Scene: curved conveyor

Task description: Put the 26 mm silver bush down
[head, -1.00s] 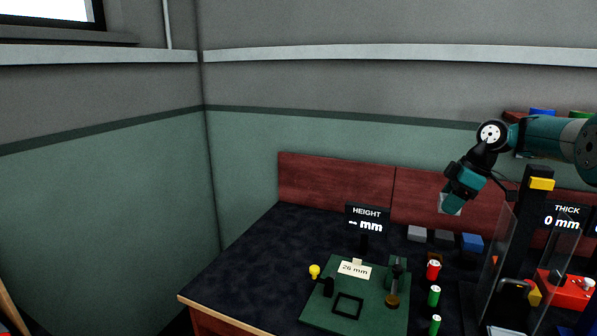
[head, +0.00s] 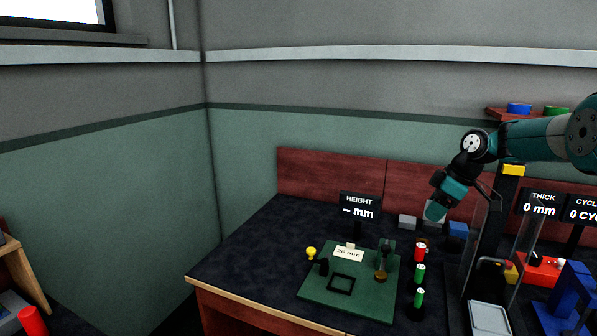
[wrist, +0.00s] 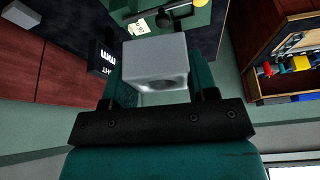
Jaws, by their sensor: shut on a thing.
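My gripper (wrist: 157,82) is shut on the silver bush (wrist: 155,58), a grey block with a round hollow in its near face. In the head view my gripper (head: 436,209) is in the air, behind and right of the green plate (head: 310,285); the bush is hard to make out there. The plate bears a card reading 26 mm (head: 348,254), a black square outline (head: 341,284) and a small dark post. The HEIGHT display (head: 360,206) behind it shows dashes and mm. The plate also shows at the top of the wrist view (wrist: 200,16).
Red (head: 420,252) and green (head: 419,274) cylinders stand in a row right of the plate. Grey (head: 407,222) and blue (head: 458,229) blocks lie near the back panel. A clear-walled station with a THICK display (head: 540,204) stands at right. Bare dark tabletop lies left of the plate.

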